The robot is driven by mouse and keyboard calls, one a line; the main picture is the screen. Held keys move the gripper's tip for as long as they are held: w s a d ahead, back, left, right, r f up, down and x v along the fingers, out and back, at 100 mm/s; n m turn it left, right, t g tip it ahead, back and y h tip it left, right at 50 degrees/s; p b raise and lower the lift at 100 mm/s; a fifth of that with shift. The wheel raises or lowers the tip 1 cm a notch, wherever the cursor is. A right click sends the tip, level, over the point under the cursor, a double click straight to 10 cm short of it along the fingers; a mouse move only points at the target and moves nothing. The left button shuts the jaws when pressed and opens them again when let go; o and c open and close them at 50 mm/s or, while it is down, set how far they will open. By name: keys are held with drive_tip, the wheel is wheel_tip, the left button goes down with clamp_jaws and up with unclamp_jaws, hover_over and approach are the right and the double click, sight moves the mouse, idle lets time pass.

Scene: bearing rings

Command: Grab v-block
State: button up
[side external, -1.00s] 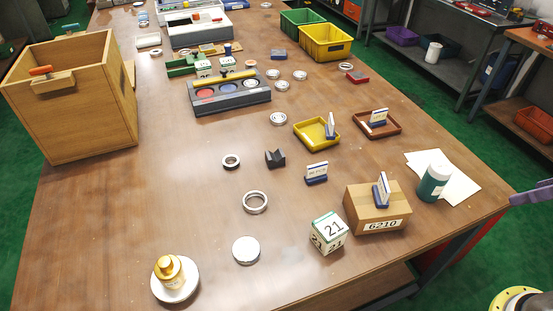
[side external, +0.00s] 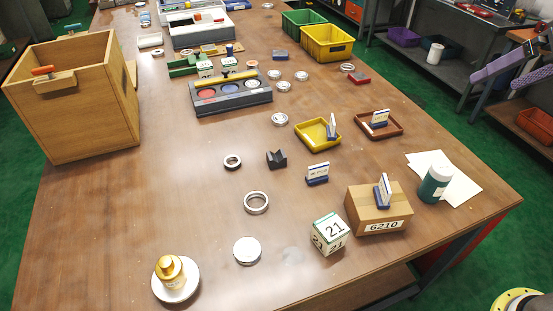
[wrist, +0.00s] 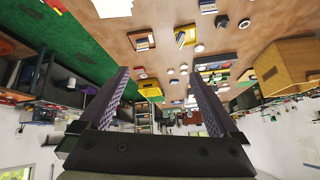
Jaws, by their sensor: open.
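The v-block (side external: 277,158) is a small black block with a notch in its top. It stands on the brown table in the side external view, between a dark-centred ring (side external: 232,161) and a blue-based card stand (side external: 317,174). In the wrist view it appears as a small dark shape (wrist: 221,21) near the top. My gripper (side external: 494,84) shows its purple fingers at the right edge of the side external view, far from the v-block. In the wrist view my gripper (wrist: 160,77) is open, with nothing between its fingers.
A yellow tray (side external: 304,140) and a brown tray (side external: 395,130) are behind and right of the v-block. A wooden bin (side external: 90,110) stands left. The table's left front is mostly clear.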

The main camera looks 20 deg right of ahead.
drive_tip(key=w+a+r, duration=0.1)
drive_tip(key=w+a, duration=0.2)
drive_tip(key=w, duration=0.5)
drive_tip(key=n+g, duration=0.2)
drive_tip(key=g, duration=0.1)
hover_over(276, 157)
drive_tip(key=s, duration=0.2)
drive_tip(key=f, duration=3.3)
drive_tip(key=shift+s+d, duration=0.15)
drive_tip(key=shift+s, duration=0.05)
drive_tip(key=shift+s+x, duration=0.2)
drive_tip(key=shift+x, duration=2.8)
drive_tip(key=shift+a+f, duration=0.1)
drive_tip(key=shift+a, duration=0.2)
